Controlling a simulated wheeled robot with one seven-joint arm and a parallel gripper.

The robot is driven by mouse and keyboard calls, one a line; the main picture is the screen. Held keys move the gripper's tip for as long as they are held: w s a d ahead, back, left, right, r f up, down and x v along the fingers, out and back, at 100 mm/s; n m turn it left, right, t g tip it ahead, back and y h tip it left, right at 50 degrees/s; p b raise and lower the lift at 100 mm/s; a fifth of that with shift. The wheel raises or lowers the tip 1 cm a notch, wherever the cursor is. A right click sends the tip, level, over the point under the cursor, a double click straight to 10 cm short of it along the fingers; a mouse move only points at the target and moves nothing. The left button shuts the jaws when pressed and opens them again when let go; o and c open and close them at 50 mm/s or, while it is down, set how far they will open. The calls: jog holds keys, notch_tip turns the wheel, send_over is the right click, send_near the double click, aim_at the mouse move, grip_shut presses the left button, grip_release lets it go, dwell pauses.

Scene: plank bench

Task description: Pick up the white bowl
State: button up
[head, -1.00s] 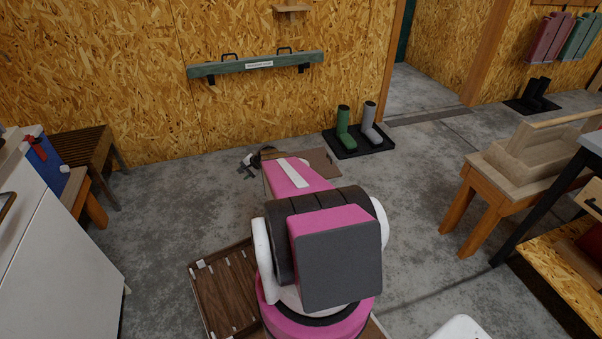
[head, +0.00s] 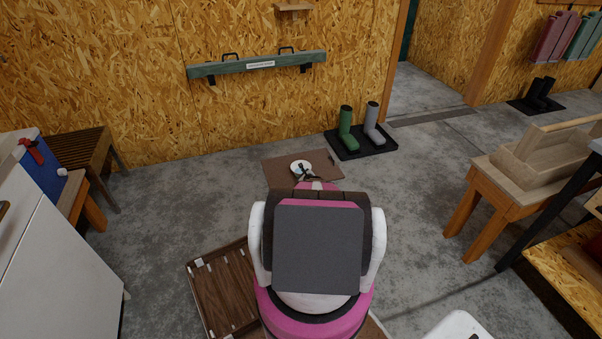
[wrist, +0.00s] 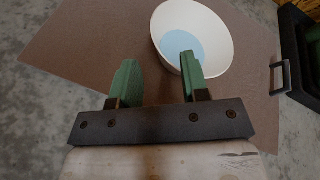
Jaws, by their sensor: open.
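The white bowl (head: 300,165) stands on a brown mat (head: 277,174) on the floor, partly behind my gripper in the head view. In the wrist view the bowl (wrist: 215,27) is large at the top, with a pale blue inside. My gripper (wrist: 160,74) is open, its two green fingers apart and nothing between them. The right finger overlaps the near rim of the bowl in the picture; I cannot tell whether they touch. The left finger is over the bare mat. In the head view my arm hides most of the gripper.
A black tray (head: 360,143) with a green boot and a grey boot stands right of the mat. A small grey handle (wrist: 279,77) shows at the mat's right edge. A slatted brown tray (head: 223,290) lies nearer. A wooden bench (head: 500,192) stands at the right.

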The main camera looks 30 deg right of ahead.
aim_at(292, 169)
jog(key=x, duration=0.8)
jog(key=shift+a+f, duration=0.1)
jog(key=shift+f, duration=0.15)
grip_shut()
